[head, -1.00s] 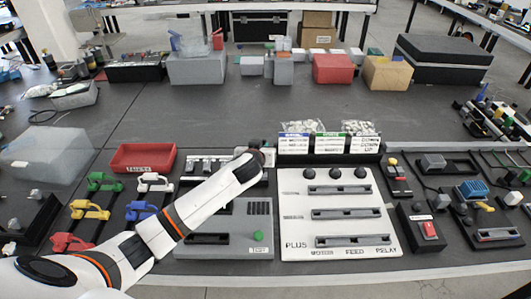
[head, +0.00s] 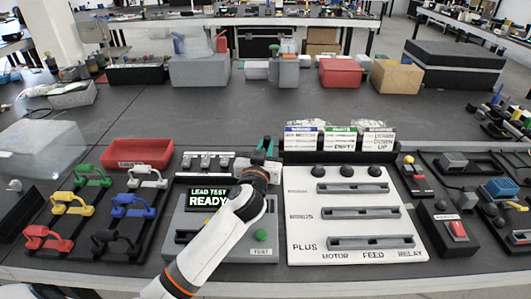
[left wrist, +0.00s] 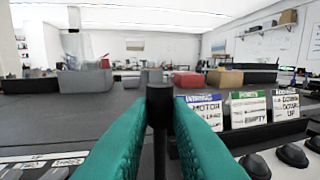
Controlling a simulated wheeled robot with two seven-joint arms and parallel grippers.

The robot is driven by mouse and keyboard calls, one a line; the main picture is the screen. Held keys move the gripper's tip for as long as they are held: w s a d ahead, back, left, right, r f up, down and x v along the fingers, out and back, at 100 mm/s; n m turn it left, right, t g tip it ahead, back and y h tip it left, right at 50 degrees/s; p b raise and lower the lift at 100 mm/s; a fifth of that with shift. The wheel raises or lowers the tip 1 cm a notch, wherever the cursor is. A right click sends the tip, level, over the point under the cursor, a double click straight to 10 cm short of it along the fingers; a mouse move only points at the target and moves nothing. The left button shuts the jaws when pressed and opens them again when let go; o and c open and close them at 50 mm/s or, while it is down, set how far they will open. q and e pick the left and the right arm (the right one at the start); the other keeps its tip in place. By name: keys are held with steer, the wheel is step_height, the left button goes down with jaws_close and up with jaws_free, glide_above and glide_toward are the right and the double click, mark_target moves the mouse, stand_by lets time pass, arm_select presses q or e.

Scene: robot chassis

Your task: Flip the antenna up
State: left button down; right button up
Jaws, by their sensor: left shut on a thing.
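The antenna (left wrist: 159,105) is a dark rod with a thicker, blunt top in the left wrist view. It stands upright between the two teal fingers of my left gripper (left wrist: 160,140), which is shut on it. In the head view my left gripper (head: 265,145) is behind the grey lead test box, by the left end of the label rack. The antenna cannot be made out there, and its lower end is hidden. The grey box (head: 178,222) has a lit screen (head: 209,199) reading "LEAD TEST READY" and a green button. My right gripper is not in view.
A white panel (head: 300,205) with slots and black knobs lies right of my left arm. Behind it stands a rack of labelled cards (head: 341,139). A red tray (head: 138,153) and coloured clips are on the left. The table behind is mostly clear.

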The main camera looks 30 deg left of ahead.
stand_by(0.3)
arm_select(q)
steer(key=c, duration=1.3)
jaws_free()
steer(key=shift+s+d+f, duration=0.1)
steer(key=shift+s+d, duration=0.05)
steer(key=shift+s, duration=0.35)
steer(key=b+v, duration=0.1)
steer(key=v, duration=1)
steer(key=shift+s, duration=0.1)
